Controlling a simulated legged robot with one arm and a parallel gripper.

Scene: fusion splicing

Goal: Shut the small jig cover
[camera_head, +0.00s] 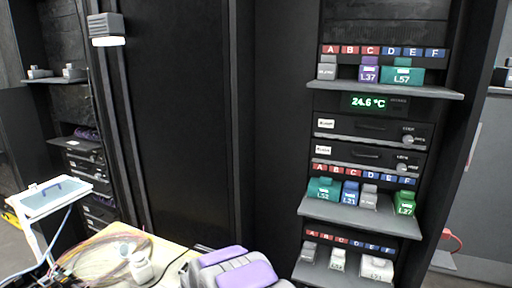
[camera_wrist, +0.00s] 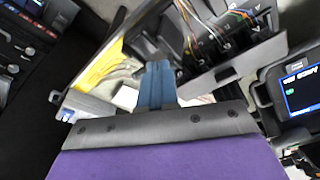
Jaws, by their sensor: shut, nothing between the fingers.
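My gripper (camera_wrist: 158,68) shows in the wrist view as two blue fingers side by side, shut with nothing between them. They point up the picture from a dark bracket and purple body. Just beyond and right of the fingertips is a dark grey jig (camera_wrist: 222,45) with coloured fibres running through it. A grey plate edge runs along its near side; I cannot tell whether this is the small cover or how far it stands open. I cannot tell whether the fingers touch the jig. The head view does not show the jig clearly.
A device with a lit screen (camera_wrist: 301,90) stands at the right in the wrist view. A yellow piece (camera_wrist: 100,68) lies left of the fingers.

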